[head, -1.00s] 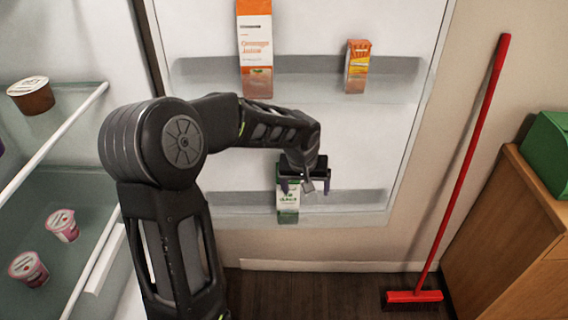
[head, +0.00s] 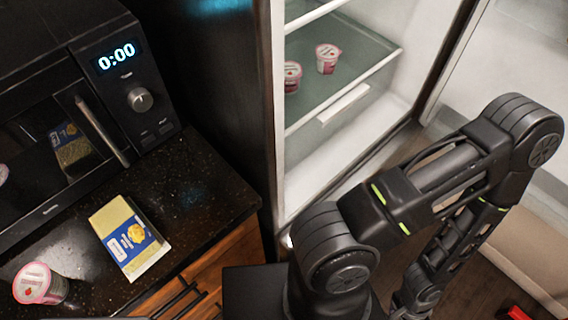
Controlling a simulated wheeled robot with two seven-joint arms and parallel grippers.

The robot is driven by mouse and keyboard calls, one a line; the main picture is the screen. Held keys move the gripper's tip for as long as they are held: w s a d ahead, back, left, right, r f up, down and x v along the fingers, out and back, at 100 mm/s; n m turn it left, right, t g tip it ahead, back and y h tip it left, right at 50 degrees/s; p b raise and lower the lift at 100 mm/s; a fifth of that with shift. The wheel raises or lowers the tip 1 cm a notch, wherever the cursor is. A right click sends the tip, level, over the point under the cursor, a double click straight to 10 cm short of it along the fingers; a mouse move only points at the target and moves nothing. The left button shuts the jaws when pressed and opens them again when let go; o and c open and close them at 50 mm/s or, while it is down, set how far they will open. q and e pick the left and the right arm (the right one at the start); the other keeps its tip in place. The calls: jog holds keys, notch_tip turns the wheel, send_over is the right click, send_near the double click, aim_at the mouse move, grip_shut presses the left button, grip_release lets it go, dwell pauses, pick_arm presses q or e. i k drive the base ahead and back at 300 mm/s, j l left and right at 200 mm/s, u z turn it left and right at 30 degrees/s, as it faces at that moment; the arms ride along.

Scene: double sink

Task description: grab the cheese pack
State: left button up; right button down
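The cheese pack (head: 112,218), a flat yellow block with a blue and white label, lies on the dark speckled counter (head: 205,190) in front of the microwave, near the counter's front edge. Nothing touches it and it is fully visible. One of my arms is folded at the right of the head view, with its forearm running down to the bottom edge. No gripper fingers can be made out there. My other arm does not show.
A pink-lidded yogurt cup (head: 41,284) stands left of the pack. The microwave (head: 85,90) with its handle is behind. The open fridge (head: 340,110) holds pink cups (head: 327,58). Wooden drawers (head: 200,285) are below the counter. Part of a red broom (head: 517,313) shows at bottom right.

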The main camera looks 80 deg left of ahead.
aim_at(135, 244)
jog(key=i+l, duration=0.5)
jog(key=i, duration=0.15)
jog(key=u, duration=4.75)
jog(key=k+j+u, duration=0.15)
jog(key=j, duration=1.5)
jog(key=i+l, duration=0.05)
jog(key=i, duration=0.05)
